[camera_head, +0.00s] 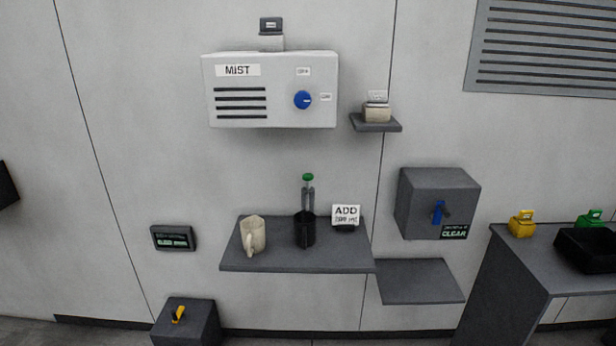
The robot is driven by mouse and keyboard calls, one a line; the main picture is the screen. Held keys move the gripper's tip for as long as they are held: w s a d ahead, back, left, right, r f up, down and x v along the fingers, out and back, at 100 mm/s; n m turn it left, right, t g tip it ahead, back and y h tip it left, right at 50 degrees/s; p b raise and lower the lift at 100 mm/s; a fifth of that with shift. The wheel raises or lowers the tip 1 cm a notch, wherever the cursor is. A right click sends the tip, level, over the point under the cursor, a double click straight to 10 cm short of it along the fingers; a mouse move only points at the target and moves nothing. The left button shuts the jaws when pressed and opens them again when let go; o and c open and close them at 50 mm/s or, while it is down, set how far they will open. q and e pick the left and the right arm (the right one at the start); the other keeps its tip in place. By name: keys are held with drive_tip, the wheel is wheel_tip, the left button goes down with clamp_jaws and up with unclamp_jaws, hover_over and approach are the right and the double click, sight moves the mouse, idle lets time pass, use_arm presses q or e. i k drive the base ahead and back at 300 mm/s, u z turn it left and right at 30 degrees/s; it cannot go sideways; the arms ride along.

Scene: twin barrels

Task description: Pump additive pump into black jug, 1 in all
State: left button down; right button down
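The black jug (304,230) stands upright on the dark wall shelf (290,262), near its middle. The additive pump (308,194) rises right behind the jug; it has a grey body and a green knob on top. I cannot tell whether its spout is over the jug's mouth. A white sign reading ADD (346,215) stands to the right of the jug. A cream jug (253,235) stands to the left on the same shelf. Neither of my grippers shows in the head view.
A white MIST box (270,90) with a blue dial (302,99) hangs above. A grey box with a blue lever (438,204) is right, above a lower empty shelf (420,282). A counter (520,260) stands far right. A yellow-switch box (185,322) stands low left.

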sight(307, 177)
drive_tip(key=z, duration=0.95)
drive_tip(key=i, duration=1.35)
drive_tip(key=u, duration=0.3)
